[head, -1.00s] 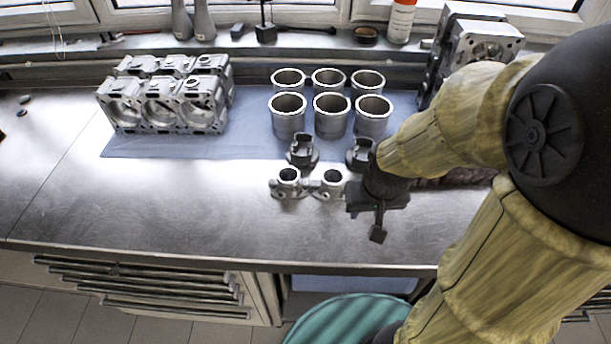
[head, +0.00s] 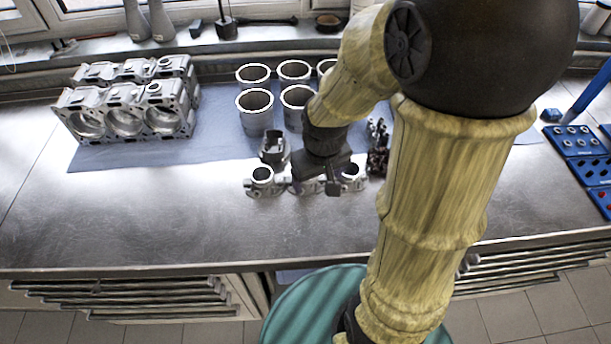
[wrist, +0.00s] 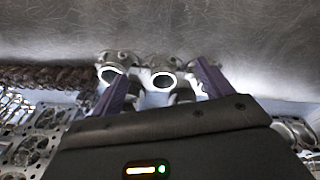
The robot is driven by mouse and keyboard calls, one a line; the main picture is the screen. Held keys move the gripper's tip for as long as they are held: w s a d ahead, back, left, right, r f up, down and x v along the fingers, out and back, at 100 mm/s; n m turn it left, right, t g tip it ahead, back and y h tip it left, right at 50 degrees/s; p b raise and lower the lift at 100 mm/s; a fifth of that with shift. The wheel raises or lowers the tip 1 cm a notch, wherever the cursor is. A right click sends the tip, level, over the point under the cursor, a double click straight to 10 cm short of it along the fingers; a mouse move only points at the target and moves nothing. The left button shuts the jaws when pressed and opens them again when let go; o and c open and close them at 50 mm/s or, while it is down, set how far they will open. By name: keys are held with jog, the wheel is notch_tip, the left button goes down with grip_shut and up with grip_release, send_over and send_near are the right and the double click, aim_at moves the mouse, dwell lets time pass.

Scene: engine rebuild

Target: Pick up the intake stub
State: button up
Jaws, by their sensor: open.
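Small silver flanged stubs with round upright openings stand in a row on the steel bench. In the head view, the left stub (head: 262,179) and the right stub (head: 352,177) are clear, while the middle stub (head: 306,186) is mostly hidden by my gripper (head: 328,188). In the wrist view, my gripper (wrist: 162,72) is open and empty, with one purple-grey finger on each side of a stub opening (wrist: 162,81). Another stub (wrist: 112,72) stands beside it, close to the left finger. I cannot tell how far the fingertips are above the parts.
Several metal cylinder liners (head: 255,112) and a silver engine block (head: 125,112) sit on the blue mat (head: 215,140). A blue organizer tray (head: 578,150) lies at the right. The front of the bench is clear.

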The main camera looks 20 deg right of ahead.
jog(key=w+r+n+g+p, duration=0.1)
jog(key=w+r+n+p, duration=0.4)
jog(key=w+p, duration=0.3)
jog(key=shift+w+r+g, duration=0.4)
jog(key=shift+w+r, duration=0.35)
jog(key=shift+w, duration=0.4)
jog(key=shift+d, duration=0.1)
notch_tip(320, 180, down, 12)
jog(key=p, duration=0.1)
jog(key=shift+f+p, duration=0.15)
jog(key=shift+p, duration=0.2)
jog(key=shift+f+p, duration=0.85)
jog(key=shift+f, duration=1.75)
